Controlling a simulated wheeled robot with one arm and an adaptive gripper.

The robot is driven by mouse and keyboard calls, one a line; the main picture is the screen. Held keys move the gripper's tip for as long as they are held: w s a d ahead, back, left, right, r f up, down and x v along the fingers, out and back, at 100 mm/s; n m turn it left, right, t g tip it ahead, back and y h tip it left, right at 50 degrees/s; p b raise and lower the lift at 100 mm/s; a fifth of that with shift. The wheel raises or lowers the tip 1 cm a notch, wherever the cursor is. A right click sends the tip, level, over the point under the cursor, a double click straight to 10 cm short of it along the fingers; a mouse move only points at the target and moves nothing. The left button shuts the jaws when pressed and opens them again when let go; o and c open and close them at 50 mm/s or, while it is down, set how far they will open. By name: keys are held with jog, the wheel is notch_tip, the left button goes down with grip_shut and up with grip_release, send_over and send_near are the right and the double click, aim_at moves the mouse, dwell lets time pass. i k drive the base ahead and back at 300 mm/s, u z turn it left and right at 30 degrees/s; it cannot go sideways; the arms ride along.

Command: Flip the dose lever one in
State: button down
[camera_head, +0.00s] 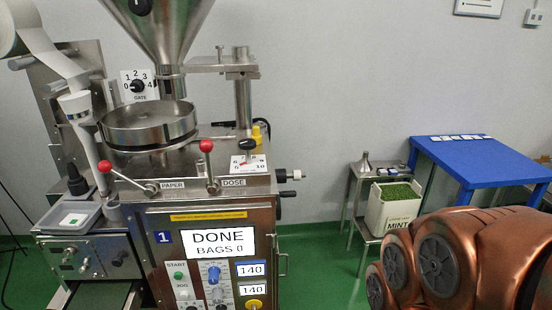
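The dose lever (210,168) stands on the packing machine's top front edge, beside the DOSE label (234,182). It has a red ball on a thin metal rod and points nearly straight up. A second red-ball lever (128,180) sits to its left by the PAPER label (172,185); its rod leans far over to the left. My copper arm shows at the lower right, well apart from the machine. My gripper is out of view.
A round metal pan (148,125) and a funnel stand above the levers. A blue table (470,160) and a white box of green leaves labelled MINT (394,213) stand at right.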

aim_at(206, 146)
jog(key=z, duration=0.15)
jog(key=k, duration=0.1)
jog(key=u, duration=0.9)
jog(key=i, duration=0.7)
jog(key=u, duration=0.65)
